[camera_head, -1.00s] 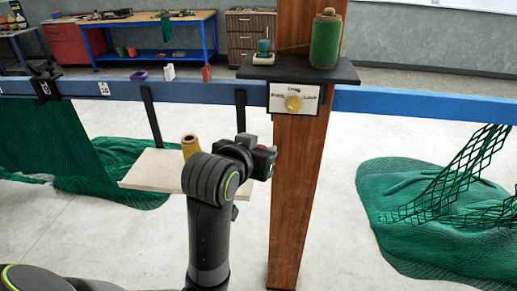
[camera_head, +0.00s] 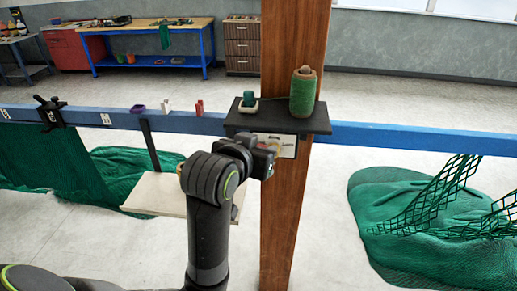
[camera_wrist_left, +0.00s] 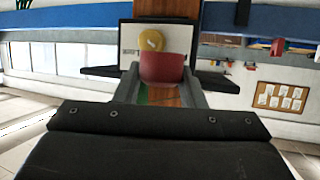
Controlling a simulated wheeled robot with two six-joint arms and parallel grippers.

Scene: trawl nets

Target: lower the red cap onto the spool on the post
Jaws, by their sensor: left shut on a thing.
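The green spool (camera_head: 303,93) stands upright on the black shelf (camera_head: 275,122) fixed to the wooden post (camera_head: 290,205). Its top is bare, with a short tip showing. My left gripper (camera_head: 264,161) is in front of the post, below the shelf and left of the spool. In the left wrist view it is shut on the red cap (camera_wrist_left: 163,68), held between its two fingers. The yellow knob (camera_wrist_left: 151,40) on its white plate shows beyond the cap. In the head view the cap is mostly hidden by the gripper. My right gripper is not in view.
A small green object on a pale base (camera_head: 249,101) stands on the shelf's left part. A blue rail (camera_head: 400,137) crosses behind the shelf. A pale board (camera_head: 155,194) hangs left of my arm. Green nets (camera_head: 410,225) lie at both sides.

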